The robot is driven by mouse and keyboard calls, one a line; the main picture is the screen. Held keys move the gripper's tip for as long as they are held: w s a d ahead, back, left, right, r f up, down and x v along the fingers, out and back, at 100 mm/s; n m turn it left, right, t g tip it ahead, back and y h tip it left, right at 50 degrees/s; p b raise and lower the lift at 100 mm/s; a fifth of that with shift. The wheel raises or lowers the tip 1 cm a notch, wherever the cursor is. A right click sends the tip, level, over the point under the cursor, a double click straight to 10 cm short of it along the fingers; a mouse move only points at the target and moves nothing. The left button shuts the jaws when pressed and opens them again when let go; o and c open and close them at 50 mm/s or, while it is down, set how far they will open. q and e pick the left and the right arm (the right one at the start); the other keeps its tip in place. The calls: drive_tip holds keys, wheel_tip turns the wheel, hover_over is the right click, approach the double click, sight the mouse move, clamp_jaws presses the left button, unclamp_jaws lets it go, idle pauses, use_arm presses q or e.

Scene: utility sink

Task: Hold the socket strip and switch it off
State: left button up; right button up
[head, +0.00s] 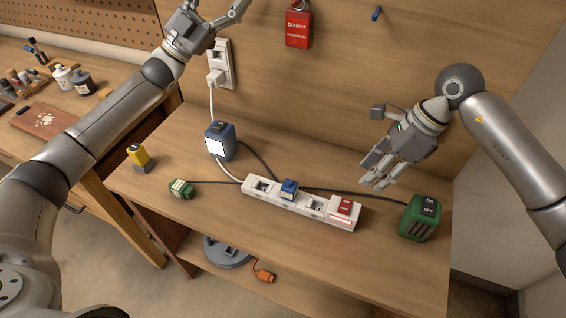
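The white socket strip (268,201) lies diagonally on the wooden bench. A blue plug (289,189) sits in it near the middle. At its right end is a red switch (345,206) above a pale red, lit-looking patch. My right gripper (374,155) is open and empty, above and behind the strip's right end, fingers pointing down and left, apart from the strip. My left gripper (230,20) is high at the top edge beside the wall socket, far from the strip. Its fingers look spread and empty; the picture's edge cuts it off.
A blue adapter (219,141), a green plug (181,188) and a yellow-grey item (139,158) stand left of the strip. A green box marked ON/OFF (420,217) stands right. Cables run across the bench. A wall socket (219,65) and red tag (298,28) are behind. The bench's front is clear.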

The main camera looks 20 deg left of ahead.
use_arm(q)
drive_tip(key=s+d+f+m+g+h, duration=0.2)
drive_tip(key=s+d+m+g, duration=0.3)
drive_tip(key=d+m+g, duration=0.35)
drive_tip(key=s+d+f+m+g+h, duration=0.2)
drive_tip(key=s+d+f+m+g, duration=0.15)
drive_tip(key=d+m+g, duration=0.55)
drive_tip(key=s+d+f+m+g+y, duration=0.5)
drive_tip(key=s+d+f+m+y, duration=0.15)
drive_tip(key=s+f+m, duration=0.2)
drive_tip(key=m+t+y, duration=0.4)
drive_tip(key=m+y, duration=0.8)
drive_tip(key=y, duration=0.4)
hover_over(283, 192)
drive_tip(key=w, duration=0.1)
drive_tip(key=shift+h, duration=0.25)
wheel_tip(283, 192, down, 16)
drive_tip(key=shift+w+d+f, duration=0.15)
drive_tip(key=shift+f, duration=0.1)
drive_tip(key=shift+w+a, duration=0.2)
drive_tip(key=shift+a, duration=0.05)
drive_tip(key=shift+a+f, duration=0.1)
drive_tip(key=shift+f, duration=0.45)
wheel_tip(283, 192, down, 10)
drive_tip(key=shift+w+r, duration=0.1)
